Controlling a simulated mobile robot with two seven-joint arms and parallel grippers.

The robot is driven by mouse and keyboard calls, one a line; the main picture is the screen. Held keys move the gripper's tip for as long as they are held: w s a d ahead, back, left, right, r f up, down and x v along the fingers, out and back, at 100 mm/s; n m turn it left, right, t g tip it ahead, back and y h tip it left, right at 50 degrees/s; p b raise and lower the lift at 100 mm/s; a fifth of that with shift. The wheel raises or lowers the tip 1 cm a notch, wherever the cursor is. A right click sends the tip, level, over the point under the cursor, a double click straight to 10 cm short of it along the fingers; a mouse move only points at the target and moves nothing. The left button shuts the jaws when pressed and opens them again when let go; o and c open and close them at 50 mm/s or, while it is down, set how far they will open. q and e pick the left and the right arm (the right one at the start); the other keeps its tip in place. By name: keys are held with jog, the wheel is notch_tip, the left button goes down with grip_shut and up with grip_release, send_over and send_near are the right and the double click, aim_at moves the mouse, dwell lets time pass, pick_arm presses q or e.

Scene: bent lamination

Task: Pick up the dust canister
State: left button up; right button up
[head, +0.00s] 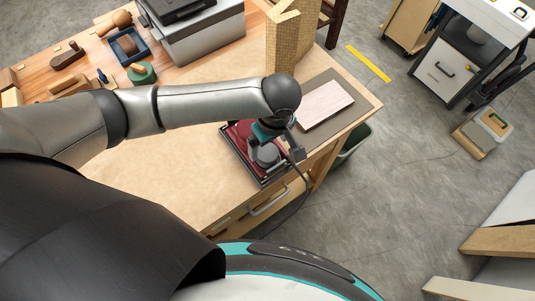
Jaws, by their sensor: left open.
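A grey round part (267,156), which looks like the dust canister, sits in a dark-edged tray with a dark red lining (238,136) at the front edge of the workbench. My left arm reaches across the bench from the left, and my left gripper (285,142) points down over the tray, close beside the canister. Its jaws are open. The wrist hides part of the tray, and I cannot tell whether a finger touches the canister. My right gripper is out of view.
A pale board (324,105) lies on a grey mat right of the tray. A tan post (283,40) stands behind it. A grey case (203,35) and hand tools are at the back left. The bench's middle (185,170) is clear. A cable hangs over the front edge.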

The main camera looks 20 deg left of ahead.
aim_at(268, 152)
pick_arm(q)
jog(key=shift+f, duration=0.5)
jog(key=f, duration=0.4)
jog(key=shift+w+a+f, duration=0.1)
jog(key=shift+w+a, duration=0.15)
jog(key=shift+w, duration=0.05)
jog(key=shift+f, duration=0.3)
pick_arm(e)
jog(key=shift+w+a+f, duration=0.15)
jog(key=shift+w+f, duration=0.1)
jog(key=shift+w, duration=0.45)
pick_arm(q)
jog(key=shift+c, duration=0.7)
jog(key=c, duration=1.3)
jog(key=shift+c, duration=0.6)
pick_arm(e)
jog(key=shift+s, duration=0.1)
pick_arm(q)
jog(key=shift+r, duration=0.15)
